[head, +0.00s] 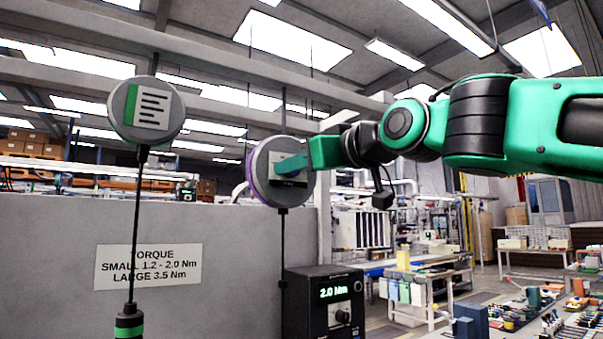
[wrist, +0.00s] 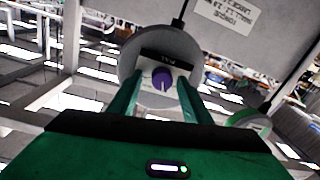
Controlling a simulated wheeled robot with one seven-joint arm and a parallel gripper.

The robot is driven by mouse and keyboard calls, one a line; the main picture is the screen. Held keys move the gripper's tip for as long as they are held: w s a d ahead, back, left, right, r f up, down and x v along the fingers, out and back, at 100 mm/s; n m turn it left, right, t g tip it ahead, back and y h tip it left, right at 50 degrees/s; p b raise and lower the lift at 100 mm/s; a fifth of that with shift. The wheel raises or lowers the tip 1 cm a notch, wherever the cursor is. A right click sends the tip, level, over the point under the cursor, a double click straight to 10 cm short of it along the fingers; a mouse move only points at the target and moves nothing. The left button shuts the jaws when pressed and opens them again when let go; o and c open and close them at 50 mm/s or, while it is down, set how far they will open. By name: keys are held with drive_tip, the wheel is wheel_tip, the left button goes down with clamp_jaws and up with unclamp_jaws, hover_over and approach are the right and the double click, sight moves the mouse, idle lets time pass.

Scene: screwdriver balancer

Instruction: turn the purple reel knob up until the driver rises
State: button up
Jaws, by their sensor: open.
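The purple-rimmed reel (head: 261,178) is a grey disc hanging at the middle of the head view, with a cable running down from it. Its purple knob (wrist: 162,77) has a white pointer line and sits below a dark label in the wrist view. My gripper (head: 290,166) is at the reel's face and hides the knob in the head view. In the wrist view my gripper (wrist: 160,84) is open, with one green finger on each side of the knob. I cannot tell whether they touch it. The driver on this reel's cable is not clearly seen.
A reel with a green mark (head: 146,109) hangs at the left, with a black and green driver (head: 128,326) below it. A torque sign (head: 148,267) is on the grey panel (head: 60,230). A controller box (head: 322,300) reading 2.0 Nm stands below my gripper.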

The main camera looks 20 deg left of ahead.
drive_tip(key=c, duration=1)
drive_tip(key=shift+c, duration=0.2)
drive_tip(key=shift+w+d+m, duration=0.1)
drive_tip(key=shift+m, duration=0.2)
drive_tip(key=shift+w+d+f+m+t, duration=0.1)
drive_tip(key=shift+m+t, duration=0.05)
drive_tip(key=shift+m, duration=1.9)
drive_tip(key=shift+w+d+m+t, duration=0.1)
drive_tip(key=shift+m+t, duration=0.05)
drive_tip(key=shift+m, duration=1.9)
